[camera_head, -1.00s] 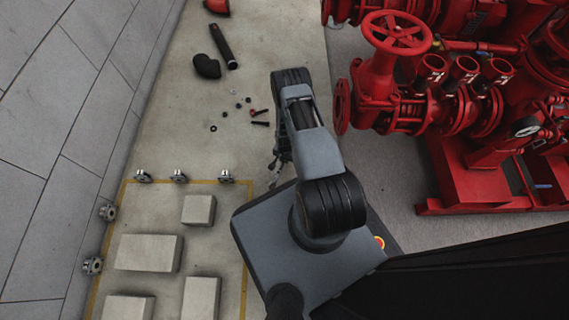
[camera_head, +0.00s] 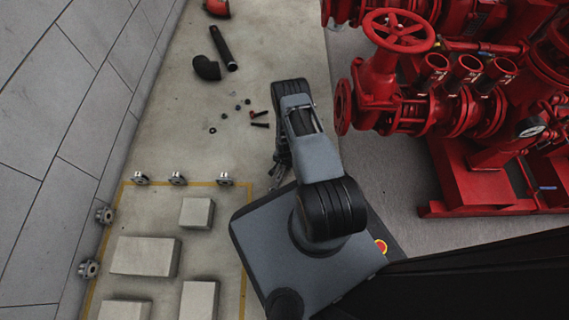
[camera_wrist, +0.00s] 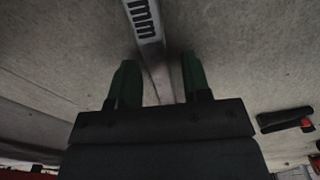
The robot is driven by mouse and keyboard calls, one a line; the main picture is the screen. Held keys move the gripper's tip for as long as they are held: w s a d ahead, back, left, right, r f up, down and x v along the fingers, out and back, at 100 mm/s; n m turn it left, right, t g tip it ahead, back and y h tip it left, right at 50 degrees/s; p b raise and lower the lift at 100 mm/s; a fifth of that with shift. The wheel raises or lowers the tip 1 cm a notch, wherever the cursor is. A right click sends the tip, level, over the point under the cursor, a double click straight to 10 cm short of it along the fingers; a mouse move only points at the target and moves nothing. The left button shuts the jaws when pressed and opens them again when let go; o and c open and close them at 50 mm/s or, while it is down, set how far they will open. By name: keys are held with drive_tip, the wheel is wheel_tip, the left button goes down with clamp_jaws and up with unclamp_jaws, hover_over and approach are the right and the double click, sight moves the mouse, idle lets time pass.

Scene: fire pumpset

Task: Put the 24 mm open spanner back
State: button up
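The spanner (camera_wrist: 145,22) is a pale grey metal bar with dark "mm" lettering. In the wrist view it runs from the top edge down between the two green fingers of my gripper (camera_wrist: 162,72). In the head view my gripper (camera_head: 280,168) hangs beside my base, partly hidden by my arm, and the spanner cannot be made out there. No holder for the spanner can be identified.
The red pumpset (camera_head: 465,110) stands at the right with a handwheel (camera_head: 398,30). A black elbow pipe (camera_head: 207,68) and small loose parts (camera_head: 240,105) lie on the floor. Grey blocks (camera_head: 145,255) and metal fittings (camera_head: 177,178) lie at the lower left near the wall (camera_head: 60,120).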

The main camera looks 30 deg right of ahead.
drive_tip(key=w+a+r+n+p, duration=0.1)
drive_tip(key=w+r+n+p, duration=0.1)
drive_tip(key=r, duration=1.2)
drive_tip(key=w+a+r+n+t+p, duration=0.1)
drive_tip(key=a+r+p, duration=0.1)
drive_tip(key=r, duration=1.2)
drive_tip(key=w+a+r+n+p, duration=0.1)
drive_tip(key=w+r+n+p, duration=0.1)
drive_tip(key=r, duration=1.1)
drive_tip(key=s+a+r+n, duration=0.2)
drive_tip(key=s+a+r, duration=0.1)
drive_tip(key=s+r, duration=0.5)
drive_tip(key=s+a+r+n+t, duration=0.1)
drive_tip(key=s+a+r+n, duration=0.2)
drive_tip(key=s+r, duration=0.5)
wheel_tip(320, 180, up, 3)
drive_tip(key=shift+s+r+t, duration=0.2)
drive_tip(key=shift+s+t, duration=0.05)
drive_tip(key=shift+t, duration=0.05)
drive_tip(key=shift+a, duration=0.15)
